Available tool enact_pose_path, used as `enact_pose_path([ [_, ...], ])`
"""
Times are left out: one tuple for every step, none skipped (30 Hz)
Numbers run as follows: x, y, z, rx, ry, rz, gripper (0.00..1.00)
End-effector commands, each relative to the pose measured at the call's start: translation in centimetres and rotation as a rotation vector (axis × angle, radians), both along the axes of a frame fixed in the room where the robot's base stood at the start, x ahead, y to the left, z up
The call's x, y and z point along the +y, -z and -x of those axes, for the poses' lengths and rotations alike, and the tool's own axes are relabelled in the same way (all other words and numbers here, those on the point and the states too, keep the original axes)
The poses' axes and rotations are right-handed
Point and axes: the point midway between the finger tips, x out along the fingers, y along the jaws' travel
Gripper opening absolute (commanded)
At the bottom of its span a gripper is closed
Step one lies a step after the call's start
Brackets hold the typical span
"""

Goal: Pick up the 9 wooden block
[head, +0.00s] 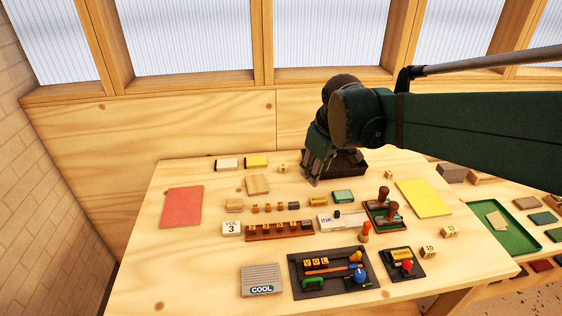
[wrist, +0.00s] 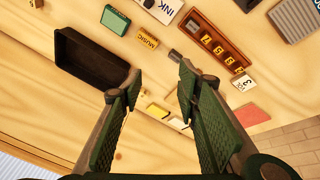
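Several small wooden blocks with dark marks lie on the table, and their numbers are mostly too small to read, so I cannot tell which is the 9. One block (head: 283,169) lies just left of my gripper; another (head: 417,174) lies at the back right. A third block (head: 449,231) lies at the right, near a block that seems to read 10 (head: 429,250). My gripper (head: 313,180) points down beside the black tray at the back of the table. In the wrist view my gripper (wrist: 159,76) is open, with nothing held between its fingers.
The black tray (head: 349,160) is close to my gripper's right; its rim also shows in the wrist view (wrist: 68,62). A stamp rack (head: 280,230), a red sheet (head: 182,207) and a yellow sheet (head: 424,198) lie around. Bare wood surrounds the left-hand block.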

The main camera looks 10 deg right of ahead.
Motion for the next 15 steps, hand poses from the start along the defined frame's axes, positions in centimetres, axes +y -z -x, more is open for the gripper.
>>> enact_pose_path([
  [0.1,-0.4,-1.0,0.008,-0.019,0.007,0.33],
  [0.2,-0.5,-1.5,0.013,-0.031,0.012,0.33],
  [0.3,-0.6,-2.2,0.020,-0.048,0.017,0.33],
  [0.4,-0.6,-2.7,0.026,-0.060,0.022,0.33],
  [0.5,-0.7,-3.2,0.031,-0.073,0.026,0.33],
  [0.5,-0.7,-3.9,0.038,-0.089,0.031,0.33],
  [0.6,-0.7,-4.4,0.043,-0.102,0.036,0.33],
  [0.7,-0.7,-4.9,0.047,-0.114,0.040,0.33],
  [0.8,-0.7,-5.5,0.055,-0.131,0.046,0.33],
  [0.9,-0.7,-6.0,0.060,-0.143,0.049,0.33],
  [0.9,-0.7,-6.5,0.066,-0.155,0.053,0.33],
  [1.0,-0.7,-7.1,0.072,-0.173,0.058,0.33],
  [1.1,-0.6,-7.7,0.077,-0.184,0.062,0.33],
  [1.2,-0.6,-8.2,0.082,-0.198,0.066,0.33],
  [1.3,-0.5,-8.8,0.090,-0.213,0.070,0.33],
])
